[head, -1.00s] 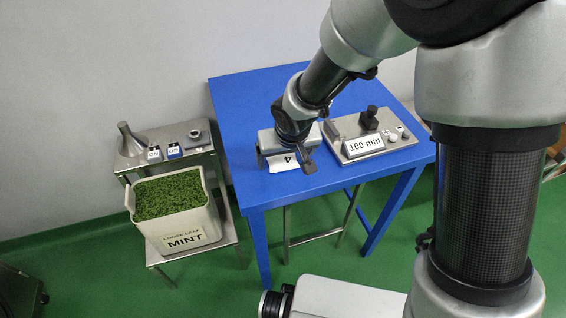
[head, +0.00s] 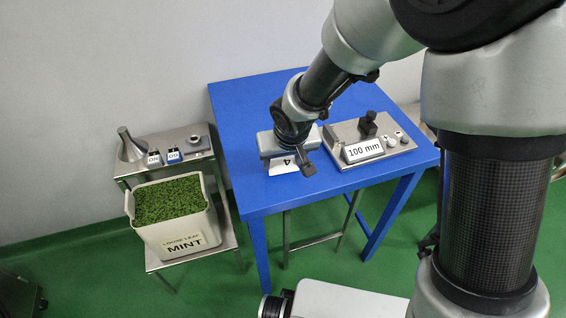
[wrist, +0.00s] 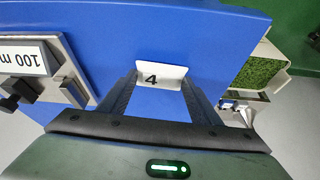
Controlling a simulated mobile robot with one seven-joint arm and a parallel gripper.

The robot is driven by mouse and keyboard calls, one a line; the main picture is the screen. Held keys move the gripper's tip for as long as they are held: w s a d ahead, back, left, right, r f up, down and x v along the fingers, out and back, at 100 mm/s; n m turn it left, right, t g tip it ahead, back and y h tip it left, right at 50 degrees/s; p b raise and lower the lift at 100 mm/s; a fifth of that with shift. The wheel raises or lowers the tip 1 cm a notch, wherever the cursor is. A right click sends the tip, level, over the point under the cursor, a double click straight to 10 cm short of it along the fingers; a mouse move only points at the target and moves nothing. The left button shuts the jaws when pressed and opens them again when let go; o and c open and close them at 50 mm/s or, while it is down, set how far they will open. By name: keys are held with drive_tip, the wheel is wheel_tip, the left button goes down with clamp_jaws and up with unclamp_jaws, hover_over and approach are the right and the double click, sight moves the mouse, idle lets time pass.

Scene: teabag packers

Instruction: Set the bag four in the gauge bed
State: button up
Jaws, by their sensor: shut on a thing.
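Bag four is a white bag (head: 283,167) marked "4". My gripper (head: 291,152) is shut on it over the front left of the blue table. In the wrist view the bag (wrist: 163,72) sits between the two fingertips (wrist: 161,82). The gauge bed (head: 402,148), a grey metal plate with a "100 mm" label, a black knob and small round parts, is to the right of my gripper and apart from it. Part of it shows at the left of the wrist view (wrist: 73,68). My gripper hides the upper part of the bag in the head view.
The blue table (head: 240,110) is bare around the gauge bed. At the left, a tub of green mint leaf (head: 178,230) stands on a low metal stand. Behind it is a metal shelf (head: 200,150) with a funnel (head: 130,143) and small tagged blocks.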

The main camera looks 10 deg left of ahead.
sight(284, 166)
wheel_tip(284, 166, up, 9)
drive_tip(key=p, duration=0.2)
drive_tip(key=w+d+r+m+h, duration=0.1)
drive_tip(key=d+r+m, duration=0.15)
drive_tip(key=d, duration=1.05)
drive_tip(key=w+d+r+m+h, duration=0.1)
drive_tip(key=w+d+m, duration=0.15)
drive_tip(key=d, duration=1.15)
drive_tip(key=s+p+v, duration=0.1)
drive_tip(key=p+v, duration=0.5)
drive_tip(key=p, duration=0.9)
drive_tip(key=shift+a+p, duration=0.3)
drive_tip(key=shift+p, duration=0.1)
drive_tip(key=shift+f+t, duration=0.15)
drive_tip(key=shift+t, duration=0.15)
